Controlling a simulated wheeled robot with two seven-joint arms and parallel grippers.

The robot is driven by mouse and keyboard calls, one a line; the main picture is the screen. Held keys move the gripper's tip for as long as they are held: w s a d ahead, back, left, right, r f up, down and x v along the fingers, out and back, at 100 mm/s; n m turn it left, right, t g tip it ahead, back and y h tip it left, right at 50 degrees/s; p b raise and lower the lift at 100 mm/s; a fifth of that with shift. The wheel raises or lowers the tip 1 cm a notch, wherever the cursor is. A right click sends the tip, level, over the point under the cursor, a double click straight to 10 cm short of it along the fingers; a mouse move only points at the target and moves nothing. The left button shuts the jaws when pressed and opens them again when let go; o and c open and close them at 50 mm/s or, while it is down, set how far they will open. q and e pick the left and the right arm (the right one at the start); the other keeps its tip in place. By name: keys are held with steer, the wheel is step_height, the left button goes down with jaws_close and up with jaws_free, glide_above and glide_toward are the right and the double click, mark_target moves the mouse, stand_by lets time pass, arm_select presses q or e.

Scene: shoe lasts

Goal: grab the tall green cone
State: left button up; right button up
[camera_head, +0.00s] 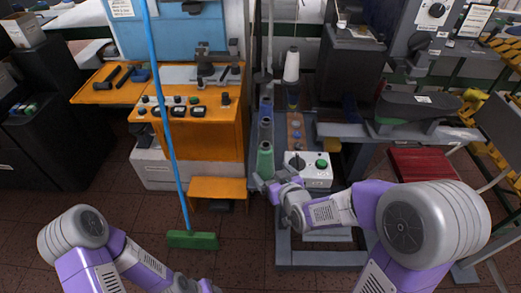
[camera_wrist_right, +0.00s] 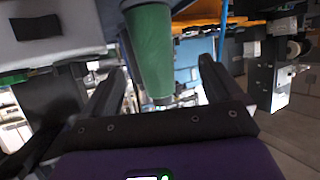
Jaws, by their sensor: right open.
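The tall green cone (camera_head: 265,160) stands upright at the front end of a narrow rack, left of a white control box. My right gripper (camera_head: 267,184) is open, close in front of the cone's lower part. In the right wrist view the cone (camera_wrist_right: 151,50) appears between the two open fingers (camera_wrist_right: 162,66), with gaps visible on both sides, so it is not gripped.
The white control box (camera_head: 308,170) with a black knob and green button sits right beside the cone. More spools and a white cone (camera_head: 291,66) stand behind it. An orange machine table (camera_head: 215,125) and a blue-handled green broom (camera_head: 192,240) are to the left.

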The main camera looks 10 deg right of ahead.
mark_target(269, 166)
steer(key=shift+x, duration=1.2)
steer(key=shift+w+d+f+b, duration=0.1)
steer(key=shift+w+f+b, duration=0.1)
steer(key=shift+w+b, duration=0.35)
steer(key=x, duration=0.1)
steer(key=b+x, duration=0.1)
steer(key=x, duration=0.1)
steer(key=shift+w+d+f, duration=0.25)
steer(key=shift+w+f, duration=0.05)
steer(key=shift+w, duration=0.05)
steer(key=shift+w+a, duration=0.1)
steer(key=shift+w, duration=0.3)
arm_select(q)
steer(key=f, duration=0.2)
steer(key=shift+w+f, duration=0.3)
